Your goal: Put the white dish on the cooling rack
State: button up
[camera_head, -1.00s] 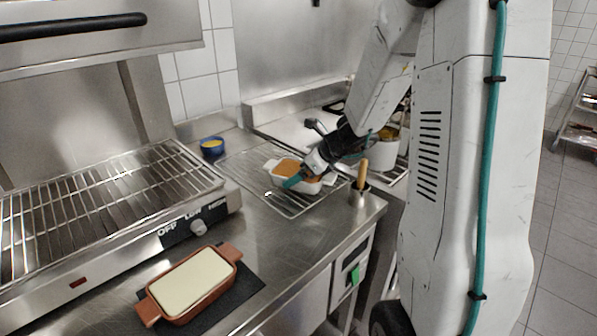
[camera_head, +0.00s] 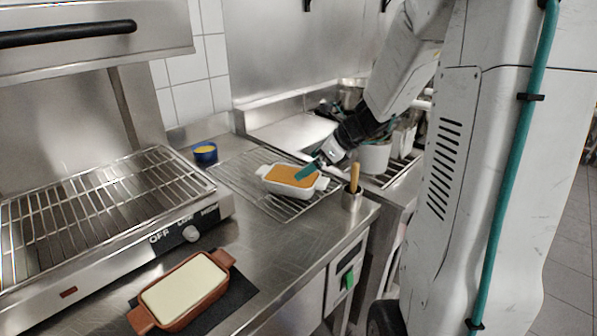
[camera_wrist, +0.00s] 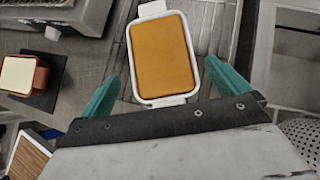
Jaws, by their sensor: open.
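The white dish (camera_head: 291,187) with an orange-brown filling sits on the wire cooling rack (camera_head: 233,170) on the steel counter. In the wrist view the white dish (camera_wrist: 162,57) lies ahead, with its near handle between the tips of my open fingers. My gripper (camera_head: 312,172) is at the right end of the dish, with teal fingers; in the wrist view (camera_wrist: 160,88) the fingers stand apart on either side of that handle, with gaps visible. The far side of the dish is clear of my gripper.
A terracotta dish (camera_head: 146,318) with pale filling stands on a dark mat at the front. A holder with a wooden-handled tool (camera_head: 351,198) stands close right of the rack.

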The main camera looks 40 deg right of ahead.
jog(key=v, duration=0.3)
jog(key=shift+s+r, duration=0.15)
jog(key=s+a+r+n+g, duration=0.4)
jog(key=s+a+n, duration=0.6)
jog(key=a+n, duration=0.45)
jog(key=s+a+n+g+h, duration=0.2)
jog(key=s+n+h, duration=0.3)
jog(key=s+n, duration=0.9)
jog(key=shift+s+a+r+n, duration=0.2)
jog(key=shift+a+r+n, duration=0.25)
jog(key=shift+a, duration=0.3)
